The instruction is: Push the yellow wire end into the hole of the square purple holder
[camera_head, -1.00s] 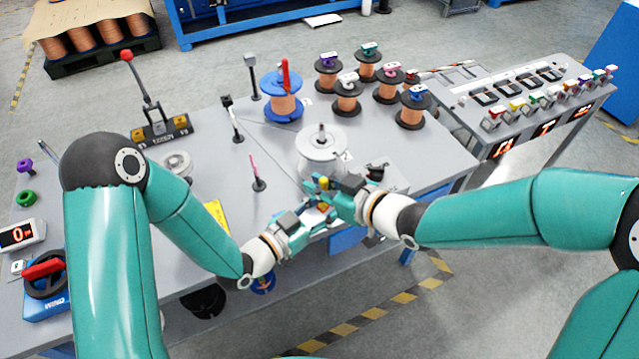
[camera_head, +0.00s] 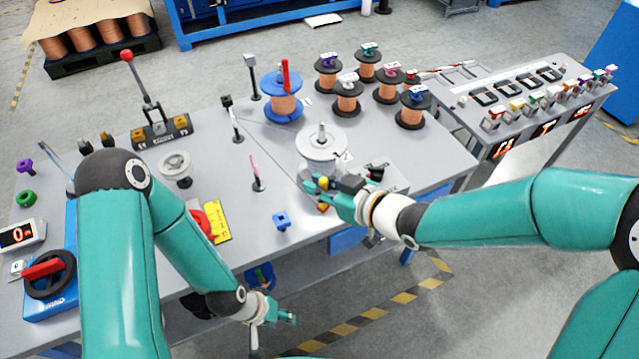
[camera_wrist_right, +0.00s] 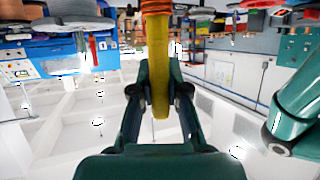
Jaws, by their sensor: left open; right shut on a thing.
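My right gripper (camera_head: 318,190) is shut on the yellow wire end (camera_wrist_right: 158,75), which shows between the fingers in the right wrist view with copper-coloured wire above it. In the head view, the gripper is just below the grey spool (camera_head: 320,148). My left gripper (camera_head: 288,318) is open and empty, low in front of the table's front edge. A small purple piece (camera_head: 24,165) stands at the table's far left; I cannot tell whether it is the square holder. A small square blue piece with a dark hole (camera_head: 281,219) sits near the table's front edge, left of the right gripper.
A thin post with a pink top (camera_head: 256,172) stands between the blue piece and the lever. Several copper spools (camera_head: 347,95) stand at the back right. A yellow plate (camera_head: 216,222) lies left of the blue piece. The table between plate and blue piece is clear.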

